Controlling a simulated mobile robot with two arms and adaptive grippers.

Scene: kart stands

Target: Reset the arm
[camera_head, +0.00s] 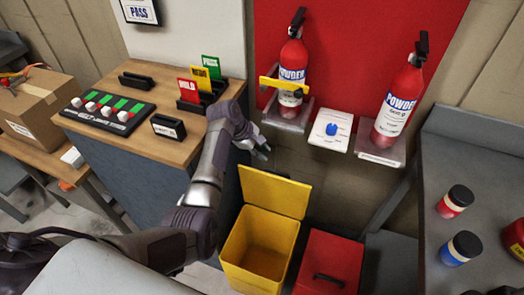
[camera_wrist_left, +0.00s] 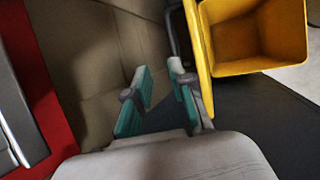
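My left arm reaches up from the lower left of the head view. My left gripper (camera_head: 261,150) hangs in the air between the wooden counter and the extinguisher shelves, above the open yellow bin. In the left wrist view the gripper (camera_wrist_left: 160,80) shows two teal-padded fingers spread apart with nothing between them. The yellow bin (camera_head: 240,262) stands below with its lid raised, and it also shows in the left wrist view (camera_wrist_left: 204,60). My right gripper is not in view.
The wooden counter (camera_head: 178,145) holds coloured cards and a button panel (camera_head: 108,112). Two fire extinguishers (camera_head: 293,68) (camera_head: 400,100) stand on wall shelves. A red box (camera_head: 330,250) sits beside the bin. A grey table (camera_head: 485,190) with jars is at right.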

